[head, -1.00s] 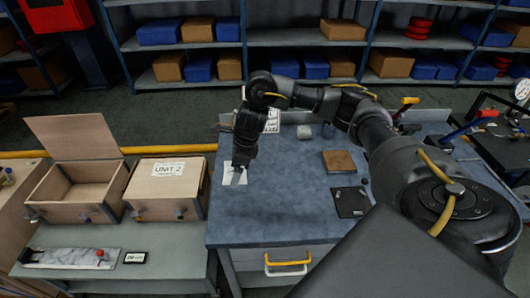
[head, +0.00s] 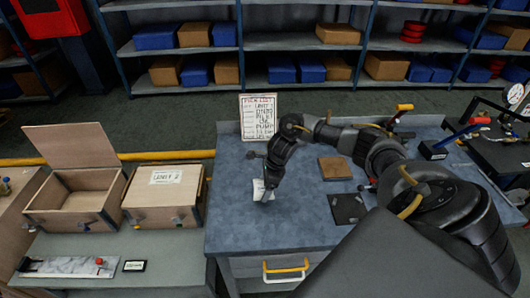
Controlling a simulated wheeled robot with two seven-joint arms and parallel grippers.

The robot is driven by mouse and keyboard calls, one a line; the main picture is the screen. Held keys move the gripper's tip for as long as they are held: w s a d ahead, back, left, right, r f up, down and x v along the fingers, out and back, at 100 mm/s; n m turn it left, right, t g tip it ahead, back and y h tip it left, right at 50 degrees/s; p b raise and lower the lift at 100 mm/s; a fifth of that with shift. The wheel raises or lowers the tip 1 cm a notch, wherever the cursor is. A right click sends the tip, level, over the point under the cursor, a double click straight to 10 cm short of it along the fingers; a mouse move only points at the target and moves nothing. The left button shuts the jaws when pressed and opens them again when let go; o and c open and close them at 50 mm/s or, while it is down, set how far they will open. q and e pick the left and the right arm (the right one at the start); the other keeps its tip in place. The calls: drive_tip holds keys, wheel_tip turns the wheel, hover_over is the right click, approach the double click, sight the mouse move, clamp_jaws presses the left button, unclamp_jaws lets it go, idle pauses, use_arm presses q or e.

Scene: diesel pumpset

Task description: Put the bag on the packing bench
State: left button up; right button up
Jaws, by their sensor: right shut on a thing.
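My right gripper (head: 268,194) is low over the left part of the blue-grey bench (head: 235,228). It is shut on a small whitish piece that looks like the bag (head: 259,190). The fingers partly cover the piece, and I cannot tell whether it touches the bench top. To the left stands a lower grey-green bench (head: 165,250) with wooden boxes on it; which bench is the packing bench is not labelled. My left gripper is not in view.
An open wooden box (head: 75,205) and a closed labelled box (head: 165,198) stand on the left bench. A flat tray with a red knob (head: 68,266) lies before them. The blue-grey bench holds a brown block (head: 334,168), a dark plate (head: 347,208) and a list board (head: 258,115).

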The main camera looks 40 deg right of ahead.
drive_tip(key=shift+w+f, duration=0.1)
drive_tip(key=shift+f, duration=0.45)
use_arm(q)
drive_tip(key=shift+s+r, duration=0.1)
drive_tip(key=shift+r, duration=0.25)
use_arm(e)
drive_tip(key=shift+f, duration=0.2)
drive_tip(key=o, duration=0.9)
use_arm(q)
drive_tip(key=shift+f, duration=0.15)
use_arm(e)
drive_tip(key=shift+r, duration=0.1)
drive_tip(key=shift+r, duration=0.1)
